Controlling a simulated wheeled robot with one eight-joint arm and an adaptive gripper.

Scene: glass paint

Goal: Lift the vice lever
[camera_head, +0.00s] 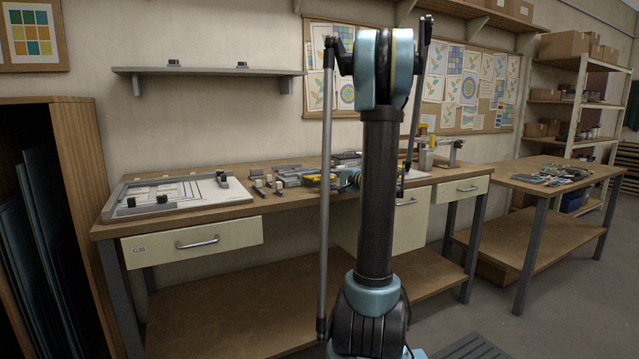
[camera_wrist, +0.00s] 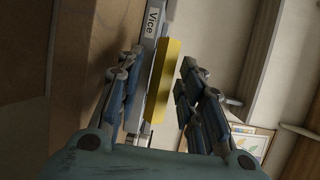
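In the wrist view, a grey bar labelled "Vice" (camera_wrist: 150,22) runs down from the top. A yellow bar (camera_wrist: 163,80), which looks like the vice lever, stands beside it. My gripper (camera_wrist: 160,62) is open, with one dark blue finger on each side of the yellow bar. A gap shows between the right finger and the bar; the left finger is nearer to the grey bar. I cannot tell if anything touches. In the head view, a grey and yellow device (camera_head: 428,155), likely the vice, stands on the bench; my arm hides part of the area.
The wooden workbench (camera_head: 225,205) holds a framed board (camera_head: 180,190) at left and several tools (camera_head: 290,175) in the middle. A second table (camera_head: 556,180) stands at right. A wall shelf (camera_head: 205,72) hangs above the bench.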

